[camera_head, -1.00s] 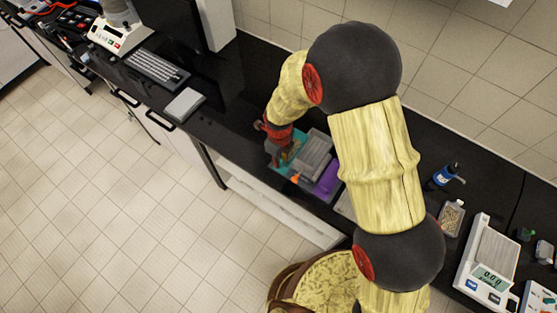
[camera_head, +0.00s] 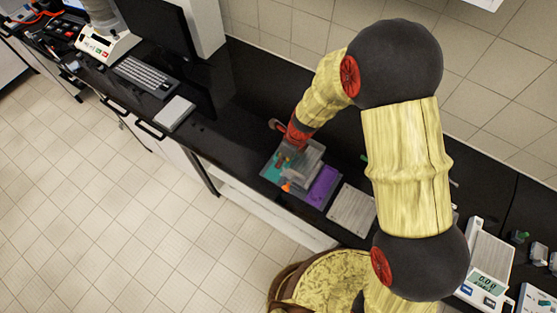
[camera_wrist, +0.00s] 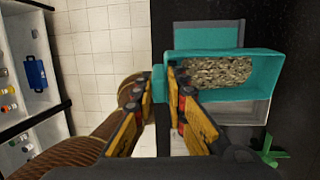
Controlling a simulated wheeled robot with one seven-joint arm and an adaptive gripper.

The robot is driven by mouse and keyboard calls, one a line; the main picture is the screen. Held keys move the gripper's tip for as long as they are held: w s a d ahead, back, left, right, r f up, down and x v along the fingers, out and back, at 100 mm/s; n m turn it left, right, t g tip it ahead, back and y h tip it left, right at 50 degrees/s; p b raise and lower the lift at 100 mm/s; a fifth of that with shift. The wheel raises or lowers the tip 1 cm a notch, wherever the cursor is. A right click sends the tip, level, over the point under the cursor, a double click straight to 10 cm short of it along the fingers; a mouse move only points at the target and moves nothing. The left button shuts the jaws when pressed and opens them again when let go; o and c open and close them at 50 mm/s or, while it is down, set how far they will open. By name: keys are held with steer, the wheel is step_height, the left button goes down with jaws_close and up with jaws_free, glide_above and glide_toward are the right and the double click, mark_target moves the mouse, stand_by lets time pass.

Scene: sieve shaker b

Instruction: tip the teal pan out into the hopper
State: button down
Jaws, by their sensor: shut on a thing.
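The teal pan (camera_wrist: 263,61) is held near the middle of the wrist view, open side toward the camera, with grey-brown grains (camera_wrist: 222,72) inside. My gripper (camera_wrist: 172,80) is shut on the small tab at its left end. In the head view my gripper (camera_head: 290,155) is over the coloured station on the black bench; the pan itself is hard to make out there. A grey box (camera_head: 312,155) stands close by, and a grey edge (camera_wrist: 245,112) shows below the pan in the wrist view. I cannot tell which part is the hopper.
The station has a teal patch (camera_head: 271,166) and a purple patch (camera_head: 323,187), with a small orange thing (camera_head: 287,187). A grey plate (camera_head: 352,211) lies to its right. A balance (camera_head: 485,265) stands farther right, a keyboard (camera_head: 145,76) far left. The bench between is mostly clear.

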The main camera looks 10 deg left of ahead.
steer(key=shift+w+d+y, duration=0.2)
steer(key=shift+d+y, duration=0.15)
steer(key=shift+y, duration=0.15)
steer(key=shift+d+b, duration=0.2)
steer(key=shift+b, duration=0.6)
steer(key=y+b, duration=0.1)
steer(key=b, duration=0.1)
steer(key=d+y+b, duration=0.1)
steer(key=b, duration=0.2)
steer(key=shift+d+r, duration=0.15)
steer(key=shift+r, duration=0.1)
steer(key=w+d+r+g+y+b, duration=0.1)
steer(key=d+r+g+y+b, duration=0.1)
steer(key=d+y+b, duration=0.7)
steer(key=shift+w+r+g+y+b, duration=0.2)
steer(key=shift+w+g+y+b, duration=0.25)
steer(key=shift+y+b, duration=2.7)
steer(key=shift+d+h, duration=0.1)
steer(key=shift+h, duration=0.15)
